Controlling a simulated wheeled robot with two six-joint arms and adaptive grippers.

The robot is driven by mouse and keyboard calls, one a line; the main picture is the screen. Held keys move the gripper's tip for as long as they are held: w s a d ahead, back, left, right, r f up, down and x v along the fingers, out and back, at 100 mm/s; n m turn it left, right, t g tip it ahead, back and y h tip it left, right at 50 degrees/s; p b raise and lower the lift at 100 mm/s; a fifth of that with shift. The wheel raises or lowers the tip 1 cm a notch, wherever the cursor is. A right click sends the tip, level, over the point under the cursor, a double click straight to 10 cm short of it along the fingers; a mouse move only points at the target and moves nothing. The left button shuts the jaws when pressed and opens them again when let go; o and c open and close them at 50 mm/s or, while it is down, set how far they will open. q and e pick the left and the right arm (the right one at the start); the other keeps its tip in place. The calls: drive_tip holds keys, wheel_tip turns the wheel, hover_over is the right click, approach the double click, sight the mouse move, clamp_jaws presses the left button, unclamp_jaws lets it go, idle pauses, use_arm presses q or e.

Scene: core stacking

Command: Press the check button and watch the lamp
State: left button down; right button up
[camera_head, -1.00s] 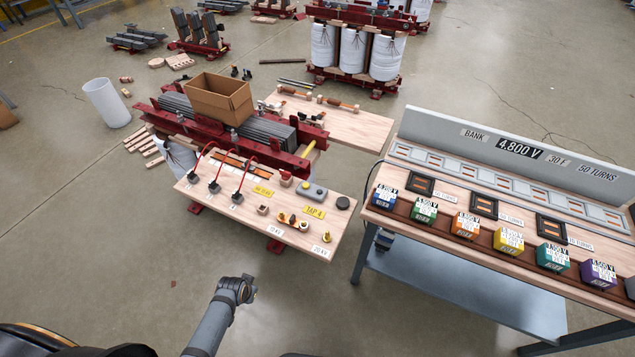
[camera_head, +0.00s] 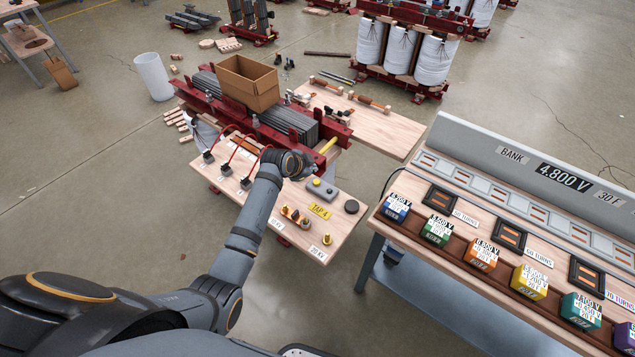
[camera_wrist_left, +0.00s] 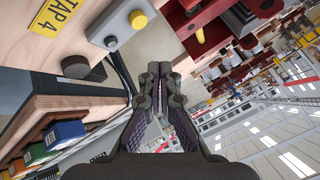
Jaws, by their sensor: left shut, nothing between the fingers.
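A grey control box (camera_head: 324,191) lies on the wooden shelf, with a yellow round button (camera_head: 316,182) at one end. In the left wrist view the same box (camera_wrist_left: 122,30) is at the top, with the yellow button (camera_wrist_left: 138,19) and a small dull grey round piece (camera_wrist_left: 110,42), perhaps the lamp; no glow shows on it. My left gripper (camera_head: 308,167) is over the shelf just beyond the box in the head view. Its fingers (camera_wrist_left: 160,72) are shut and empty, apart from the button. My right gripper is not in view.
A yellow TAP 4 label (camera_head: 320,211) and a black disc (camera_head: 351,207) are beside the box. Red leads (camera_head: 232,150) stand on the shelf's left. The red-framed core with a cardboard box (camera_head: 248,82) is behind. A bench with coloured blocks (camera_head: 437,230) stands at right.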

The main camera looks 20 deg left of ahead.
sight(315, 183)
use_arm(q)
drive_tip(key=w, duration=0.1)
drive_tip(key=w+r, duration=0.1)
drive_tip(key=r+m, duration=0.1)
drive_tip(key=shift+w+d+r+t, duration=0.1)
drive_tip(key=shift+w+d+t, duration=0.2)
drive_tip(key=shift+w, duration=0.1)
wheel_tip(315, 183, down, 8)
drive_tip(key=b, duration=0.8)
drive_tip(key=shift+f, duration=0.45)
drive_tip(key=shift+f, duration=0.1)
idle(0.5)
